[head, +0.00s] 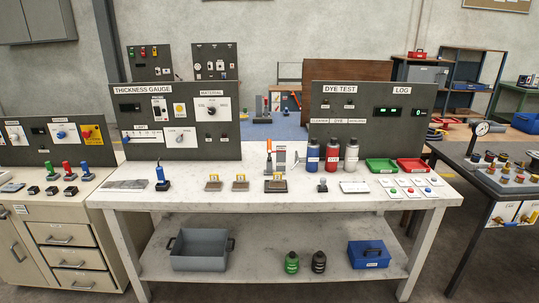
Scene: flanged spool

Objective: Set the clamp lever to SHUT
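A small upright lever with an orange-red tip (269,146) stands at the middle of the white workbench (230,203); it looks like the clamp lever. Whether the lever is at SHUT cannot be told at this size. My gripper is not in view.
Three bottles (332,155) stand close right of the lever. Panels marked THICKNESS GAUGE (155,90) and DYE TEST (340,90) stand at the bench's back. Green (381,166) and red trays (411,165) lie right. Bare bench top lies along the front edge.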

